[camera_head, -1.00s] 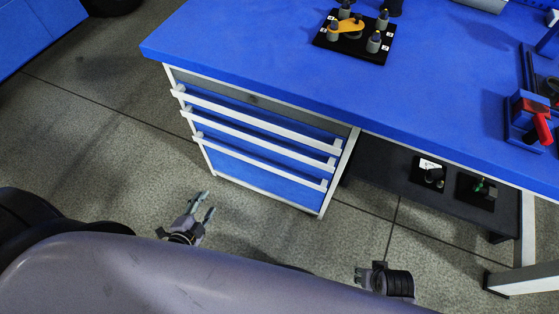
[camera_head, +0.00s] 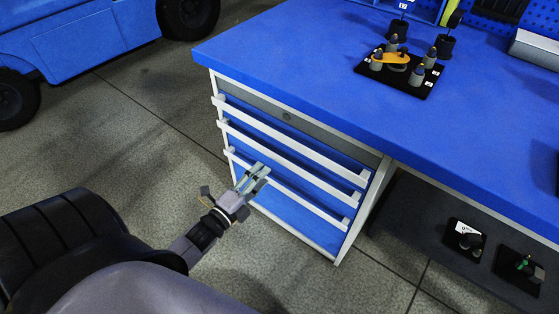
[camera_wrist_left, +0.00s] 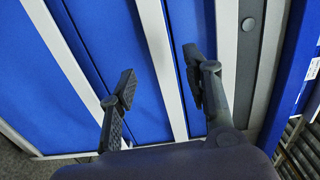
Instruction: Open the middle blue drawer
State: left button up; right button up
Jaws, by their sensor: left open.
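The middle blue drawer (camera_head: 300,180) is in the white-framed cabinet under the blue worktop, between two other blue drawers. It looks shut, and its long white handle bar (camera_head: 290,162) runs along its top edge. In the left wrist view the middle handle (camera_wrist_left: 165,70) runs between my open fingers. My left gripper (camera_head: 260,172) is open and empty in front of the drawers, over the lower handle in the head view. In the left wrist view my left gripper (camera_wrist_left: 158,65) looks apart from the handle, though the distance is hard to judge. My right gripper is out of view.
The blue worktop (camera_head: 320,80) overhangs the cabinet and carries a black fixture plate (camera_head: 420,86) with grey posts. A dark lower shelf (camera_head: 430,225) with small fixtures is at the right. A blue vehicle (camera_head: 80,45) stands at the back left. The floor before the cabinet is clear.

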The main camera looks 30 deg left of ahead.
aim_at(278, 160)
pick_arm(q)
jog(key=w, duration=0.5)
jog(key=w+b, duration=0.1)
jog(key=w, duration=0.2)
jog(key=shift+d, duration=0.3)
jog(key=shift+w, duration=0.5)
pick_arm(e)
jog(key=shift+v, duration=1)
pick_arm(q)
jog(key=shift+c, duration=0.4)
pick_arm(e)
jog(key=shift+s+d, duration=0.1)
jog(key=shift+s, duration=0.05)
pick_arm(q)
grip_shut()
